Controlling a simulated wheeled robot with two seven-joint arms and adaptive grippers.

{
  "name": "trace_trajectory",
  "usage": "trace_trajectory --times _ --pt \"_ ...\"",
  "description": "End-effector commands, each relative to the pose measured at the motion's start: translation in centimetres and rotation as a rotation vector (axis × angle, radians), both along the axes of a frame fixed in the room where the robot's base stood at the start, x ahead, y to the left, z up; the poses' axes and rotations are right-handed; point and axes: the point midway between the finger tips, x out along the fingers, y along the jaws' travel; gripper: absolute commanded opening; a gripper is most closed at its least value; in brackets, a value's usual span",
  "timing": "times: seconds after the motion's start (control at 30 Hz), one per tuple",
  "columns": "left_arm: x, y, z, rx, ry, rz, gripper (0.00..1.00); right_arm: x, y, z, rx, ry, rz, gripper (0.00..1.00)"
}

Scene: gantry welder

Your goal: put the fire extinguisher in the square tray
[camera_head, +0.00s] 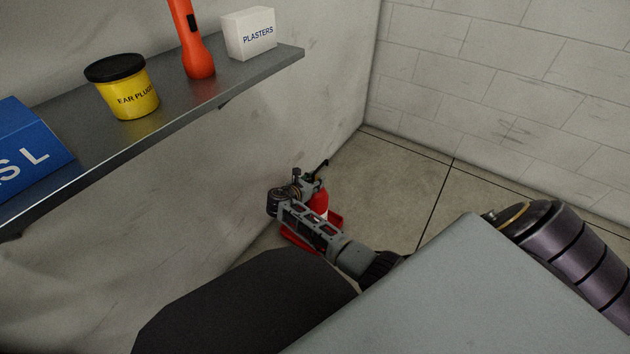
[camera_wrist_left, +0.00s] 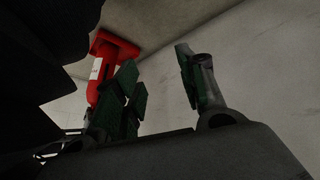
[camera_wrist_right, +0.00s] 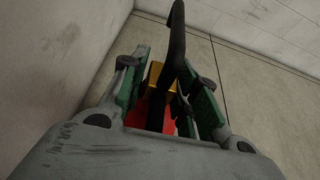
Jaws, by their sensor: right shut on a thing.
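The red fire extinguisher (camera_head: 320,203) stands near the corner, with its black lever (camera_wrist_right: 177,40) and brass-coloured valve (camera_wrist_right: 155,76) showing in the right wrist view. My right gripper (camera_head: 298,188) is shut on its top part; the fingers lie either side of the valve in the right wrist view (camera_wrist_right: 166,92). The red square tray (camera_head: 335,218) shows around the extinguisher's foot, partly hidden by my arm. The left wrist view shows the extinguisher's body with a white label (camera_wrist_left: 96,70) against the tray (camera_wrist_left: 115,45). I cannot tell whether it rests on the bottom. My left gripper (camera_wrist_left: 160,80) is open and empty.
A grey wall shelf (camera_head: 180,112) at the left holds a blue box (camera_head: 25,150), a yellow ear plugs tub (camera_head: 128,90), an orange torch (camera_head: 192,45) and a white plasters box (camera_head: 249,34). Walls meet close behind the tray. Floor (camera_head: 390,190) to its right is clear.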

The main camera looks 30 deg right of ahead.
Motion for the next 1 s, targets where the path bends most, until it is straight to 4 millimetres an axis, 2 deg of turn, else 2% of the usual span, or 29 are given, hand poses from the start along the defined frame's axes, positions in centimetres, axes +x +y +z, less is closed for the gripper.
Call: trace_trajectory --times 0.03,0.37,0.73,0.77,0.9,1.0 --pt "-0.1 0.0 -0.4 -0.002 0.000 0.000 0.40 0.6 -0.1 0.6 -0.009 -0.017 0.001 0.00" --pt "-1.0 -0.1 -2.1 -0.013 0.013 -0.004 0.40 0.6 -0.1 -1.0 -0.009 -0.018 0.001 0.00" --pt "-0.4 -0.2 -1.6 -0.014 -0.002 -0.005 0.40 0.5 -0.1 -1.1 -0.009 -0.017 0.001 0.00" --pt "-0.3 -0.2 -1.5 -0.015 -0.004 -0.006 0.40 0.0 0.0 -2.2 0.001 0.000 0.000 0.32" --pt "0.3 -0.2 -1.0 -0.016 -0.018 -0.005 0.40 0.0 0.0 -2.2 0.001 0.000 0.000 0.50" --pt "0.4 -0.2 -0.9 -0.015 -0.022 -0.005 0.40 0.0 0.0 -2.2 0.000 0.000 0.000 0.52"
